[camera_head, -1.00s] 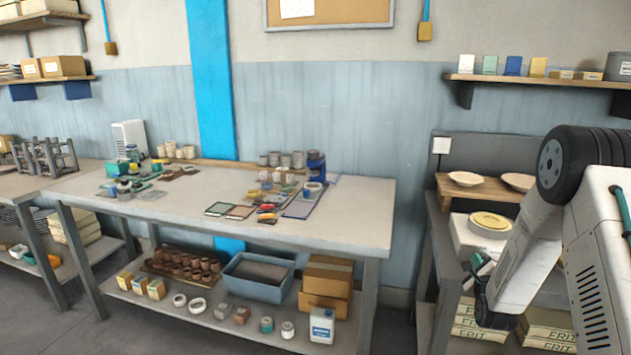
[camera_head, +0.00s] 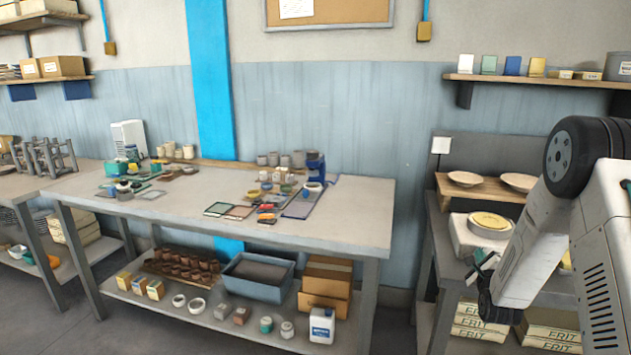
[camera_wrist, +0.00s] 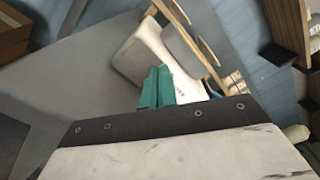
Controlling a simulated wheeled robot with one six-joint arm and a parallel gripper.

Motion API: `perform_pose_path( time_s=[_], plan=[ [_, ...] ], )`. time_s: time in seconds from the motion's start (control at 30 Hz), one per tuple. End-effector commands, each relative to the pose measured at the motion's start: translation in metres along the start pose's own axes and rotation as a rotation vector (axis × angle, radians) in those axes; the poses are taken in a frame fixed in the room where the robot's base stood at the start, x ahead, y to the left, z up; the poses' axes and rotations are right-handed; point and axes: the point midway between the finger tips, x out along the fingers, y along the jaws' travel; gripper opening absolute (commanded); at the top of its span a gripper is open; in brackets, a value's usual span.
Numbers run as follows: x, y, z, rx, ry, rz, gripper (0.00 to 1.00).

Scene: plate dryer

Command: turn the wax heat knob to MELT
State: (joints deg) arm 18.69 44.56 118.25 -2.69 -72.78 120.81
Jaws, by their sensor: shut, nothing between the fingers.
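A pale, boxy unit (camera_head: 462,236) with a round pan of yellowish wax (camera_head: 490,221) on top stands on the right-hand bench; it looks like the wax heater. The heat knob and any MELT mark cannot be made out in either view. My gripper (camera_head: 480,263) is in front of the unit, close to its lower front, with the contact unclear. In the wrist view my gripper's green fingers (camera_wrist: 157,88) are together and empty, pointing toward what appears to be the same pale unit (camera_wrist: 150,52). My arm hides the right part of the bench.
A wooden riser (camera_head: 452,190) with shallow bowls stands behind the unit. Boxes marked FRIT (camera_head: 480,333) sit below the bench. A long worktable (camera_head: 350,215) with tools and pots is to the left, with floor between.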

Motion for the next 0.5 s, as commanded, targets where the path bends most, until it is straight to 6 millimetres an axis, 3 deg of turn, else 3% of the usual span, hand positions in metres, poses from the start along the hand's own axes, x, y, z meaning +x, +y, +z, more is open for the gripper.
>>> perform_pose_path(
  time_s=[0.5],
  plan=[
    [-0.054,0.0,0.001,-0.001,-0.001,0.001,0.0]
  ],
)
